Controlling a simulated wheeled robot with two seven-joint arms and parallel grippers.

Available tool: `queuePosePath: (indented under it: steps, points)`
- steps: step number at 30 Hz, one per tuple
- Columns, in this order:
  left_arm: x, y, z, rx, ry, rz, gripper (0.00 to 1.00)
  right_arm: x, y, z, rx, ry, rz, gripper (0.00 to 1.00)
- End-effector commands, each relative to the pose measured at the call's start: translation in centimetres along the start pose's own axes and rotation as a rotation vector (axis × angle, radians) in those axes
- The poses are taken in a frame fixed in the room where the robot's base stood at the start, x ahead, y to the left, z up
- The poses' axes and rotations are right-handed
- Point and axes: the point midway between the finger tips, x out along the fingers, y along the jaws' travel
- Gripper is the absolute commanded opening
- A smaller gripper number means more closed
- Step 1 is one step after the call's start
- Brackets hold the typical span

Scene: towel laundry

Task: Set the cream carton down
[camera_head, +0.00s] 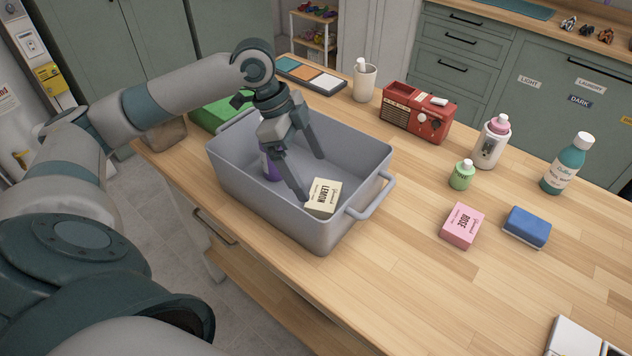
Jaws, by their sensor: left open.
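The cream carton (323,198), labelled LEMON, is inside the grey tub (300,222), near its front right end. It looks slightly tilted; whether it rests flat on the tub's floor is hard to tell. My left gripper (312,178) reaches down into the tub with its fingers spread wide. One fingertip is close to the carton's left edge, the other is further back. Nothing is held between the fingers. A purple bottle (270,167) stands in the tub behind the gripper, partly hidden by it. My right gripper is not in view.
A pink ROSE carton (462,226), a blue sponge-like block (527,227), a small green bottle (462,175), a white bottle (489,145) and a teal bottle (567,165) stand to the right. A red radio (416,112) is behind. The wooden counter's (420,290) front middle is clear.

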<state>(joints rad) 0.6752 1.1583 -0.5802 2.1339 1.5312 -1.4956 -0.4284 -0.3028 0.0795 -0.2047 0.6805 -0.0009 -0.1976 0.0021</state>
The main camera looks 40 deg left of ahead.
Motion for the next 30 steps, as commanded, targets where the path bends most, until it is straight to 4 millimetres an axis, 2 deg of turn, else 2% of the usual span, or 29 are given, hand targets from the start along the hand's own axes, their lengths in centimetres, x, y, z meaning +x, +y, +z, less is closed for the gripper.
queuePosePath:
  steps: [3, 10, 30]
  points:
    - [-2.1, -0.1, 0.0, 0.000, 0.000, -0.005, 0.90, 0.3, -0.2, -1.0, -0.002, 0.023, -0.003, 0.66]
    - [-4.6, -0.1, 0.0, 0.000, 0.000, -0.002, 0.90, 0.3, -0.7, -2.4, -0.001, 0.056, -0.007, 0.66]
    - [-5.0, 0.0, 0.0, 0.000, 0.000, 0.000, 0.90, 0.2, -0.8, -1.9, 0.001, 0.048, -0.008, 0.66]
